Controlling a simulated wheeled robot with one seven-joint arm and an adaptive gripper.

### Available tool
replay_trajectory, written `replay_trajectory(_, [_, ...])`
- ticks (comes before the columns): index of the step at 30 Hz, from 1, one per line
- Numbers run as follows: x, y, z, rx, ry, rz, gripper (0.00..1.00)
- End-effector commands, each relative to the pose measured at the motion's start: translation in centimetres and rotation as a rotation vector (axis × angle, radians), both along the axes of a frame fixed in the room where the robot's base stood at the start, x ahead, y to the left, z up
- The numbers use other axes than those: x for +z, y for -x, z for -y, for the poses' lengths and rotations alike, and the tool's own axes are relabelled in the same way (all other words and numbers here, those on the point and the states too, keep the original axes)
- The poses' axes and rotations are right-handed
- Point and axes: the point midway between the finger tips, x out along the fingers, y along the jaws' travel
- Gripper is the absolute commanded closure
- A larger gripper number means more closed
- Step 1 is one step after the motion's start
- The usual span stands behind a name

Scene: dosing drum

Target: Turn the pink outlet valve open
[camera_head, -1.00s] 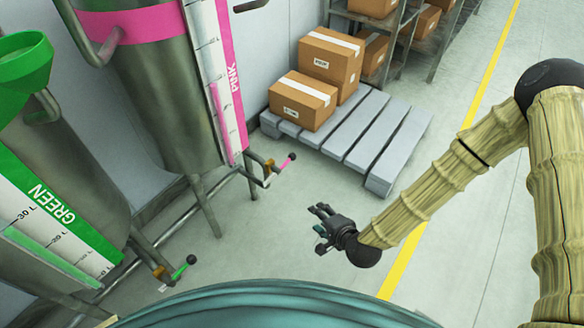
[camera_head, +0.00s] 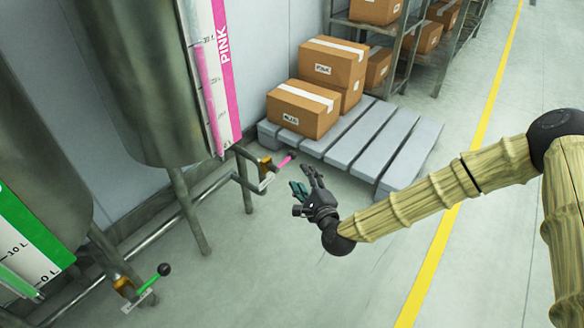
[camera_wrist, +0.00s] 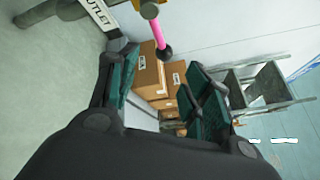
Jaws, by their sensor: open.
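The pink outlet valve (camera_head: 283,162) is a pink lever with a dark ball end, on a brass-coloured body at the outlet pipe of the pink-labelled drum (camera_head: 165,80). In the head view its lever points up and to the right. My gripper (camera_head: 305,185) is open and empty, just below and right of the lever, apart from it. In the wrist view the pink lever (camera_wrist: 157,32) hangs at the top with its dark ball, beyond the space between my open fingers (camera_wrist: 160,95). An OUTLET label (camera_wrist: 97,13) shows beside it.
A grey pallet (camera_head: 400,150) with cardboard boxes (camera_head: 303,108) stands behind the valve. A green valve (camera_head: 150,283) sits on the green-labelled drum (camera_head: 30,150) at lower left. A metal leg (camera_head: 188,212) stands left of the pink valve. The floor to the right is clear.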

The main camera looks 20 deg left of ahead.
Motion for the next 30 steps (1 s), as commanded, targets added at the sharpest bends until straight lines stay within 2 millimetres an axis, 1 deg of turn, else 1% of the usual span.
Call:
replay_trajectory(1, [-0.5, -0.4, -0.1, -0.006, -0.021, 0.004, 0.51])
replay_trajectory(6, [-0.1, -1.1, -0.4, -0.015, -0.062, 0.009, 0.51])
replay_trajectory(11, [0.0, -1.9, -0.9, -0.016, -0.068, 0.012, 0.51])
replay_trajectory(14, [-0.2, -2.9, -1.7, -0.015, -0.067, 0.012, 0.51])
replay_trajectory(24, [-0.3, -7.3, -4.9, -0.015, -0.067, 0.013, 0.51])
replay_trajectory(30, [-0.1, -9.0, -6.3, -0.014, -0.066, 0.011, 0.51])
